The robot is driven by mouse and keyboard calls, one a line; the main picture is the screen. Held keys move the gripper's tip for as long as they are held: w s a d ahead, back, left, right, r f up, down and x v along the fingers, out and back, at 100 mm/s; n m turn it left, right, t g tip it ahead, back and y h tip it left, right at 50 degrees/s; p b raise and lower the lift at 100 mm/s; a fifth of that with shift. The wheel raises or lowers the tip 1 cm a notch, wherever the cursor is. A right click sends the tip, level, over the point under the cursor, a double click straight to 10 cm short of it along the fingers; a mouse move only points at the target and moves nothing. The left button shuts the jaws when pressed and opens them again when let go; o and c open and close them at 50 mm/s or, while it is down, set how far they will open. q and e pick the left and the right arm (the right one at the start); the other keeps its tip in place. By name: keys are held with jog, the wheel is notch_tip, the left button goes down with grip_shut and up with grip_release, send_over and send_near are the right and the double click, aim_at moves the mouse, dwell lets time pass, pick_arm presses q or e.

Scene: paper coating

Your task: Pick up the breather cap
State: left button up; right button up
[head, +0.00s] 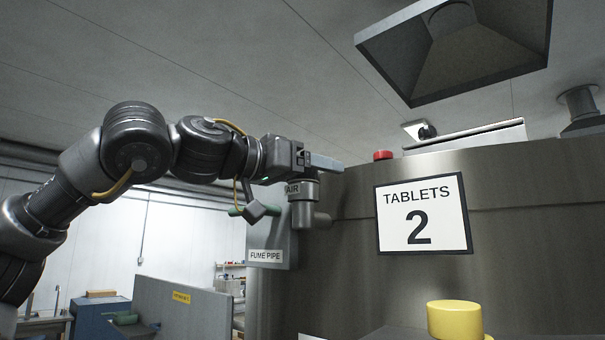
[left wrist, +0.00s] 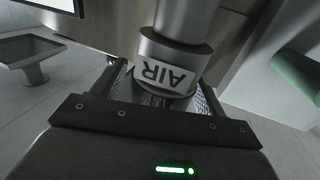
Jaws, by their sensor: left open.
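The breather cap, a grey metal cylinder with a white AIR label (head: 300,189), sits on a grey elbow pipe (head: 309,217) at the left side of the big steel machine. My left gripper (head: 325,162) is open at the cap, its fingers pointing right and partly hiding the cap's top. In the left wrist view the cap (left wrist: 172,62) stands between the two open fingers, its label upside down. I cannot tell whether the fingers touch it. My right gripper is not in view.
A FUME PIPE label (head: 265,256) is below the gripper. A hood (head: 460,50) hangs above.

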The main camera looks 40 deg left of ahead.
pick_arm(q)
jog(key=shift+s, duration=0.1)
jog(key=c, duration=1.1)
